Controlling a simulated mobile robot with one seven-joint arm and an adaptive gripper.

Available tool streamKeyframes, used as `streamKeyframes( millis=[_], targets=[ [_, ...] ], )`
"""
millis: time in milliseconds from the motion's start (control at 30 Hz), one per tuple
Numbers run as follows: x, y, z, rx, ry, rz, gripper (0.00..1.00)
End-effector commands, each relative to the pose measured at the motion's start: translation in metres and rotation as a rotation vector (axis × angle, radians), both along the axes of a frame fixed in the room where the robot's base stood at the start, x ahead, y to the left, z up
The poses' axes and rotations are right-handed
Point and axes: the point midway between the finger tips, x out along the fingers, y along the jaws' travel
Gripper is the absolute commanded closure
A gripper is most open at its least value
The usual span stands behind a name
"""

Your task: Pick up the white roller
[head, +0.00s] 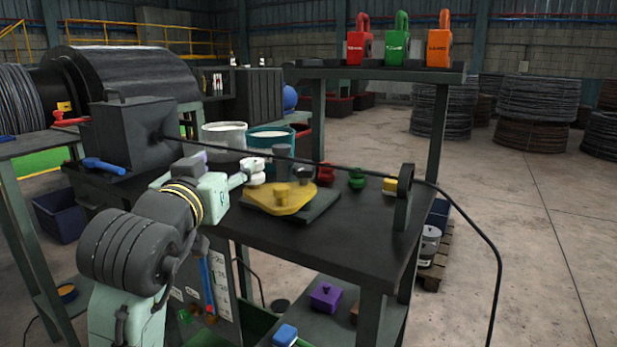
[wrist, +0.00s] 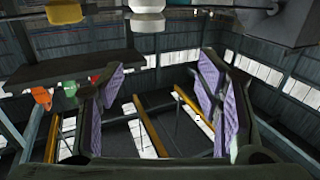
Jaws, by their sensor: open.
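The white roller (head: 252,164) stands upright on the dark bench, left of a yellow plate (head: 290,202), close to the pale green end of my arm. In the wrist view the white roller (wrist: 147,18) shows at the top edge, upside down and cut off. My gripper (wrist: 162,65) is open and empty, its two purple-padded fingers spread wide. The roller lies beyond the fingertips in that picture, not between them. In the head view my gripper is mostly hidden by my arm, so its exact gap to the roller cannot be told.
A black cable runs from a dark box (head: 135,130) over the bench through an upright eye (head: 404,197). Two buckets (head: 270,138) stand behind the roller. Red and green knobs (head: 357,179) sit right of the plate. A raised shelf (head: 385,73) carries three padlocks. The bench's front right is clear.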

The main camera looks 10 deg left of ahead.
Motion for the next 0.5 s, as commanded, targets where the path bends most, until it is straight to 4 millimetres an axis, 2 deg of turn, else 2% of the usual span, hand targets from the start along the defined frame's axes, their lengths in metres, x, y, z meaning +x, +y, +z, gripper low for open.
streamKeyframes(
  millis=[133, 400, 500],
  targets=[
    [0.008, -0.003, -0.012, 0.0, 0.054, -0.012, 0.41],
    [0.049, -0.002, -0.014, 0.0, 0.056, -0.015, 0.41],
    [0.056, -0.002, -0.015, 0.001, 0.053, -0.013, 0.41]
  ],
)
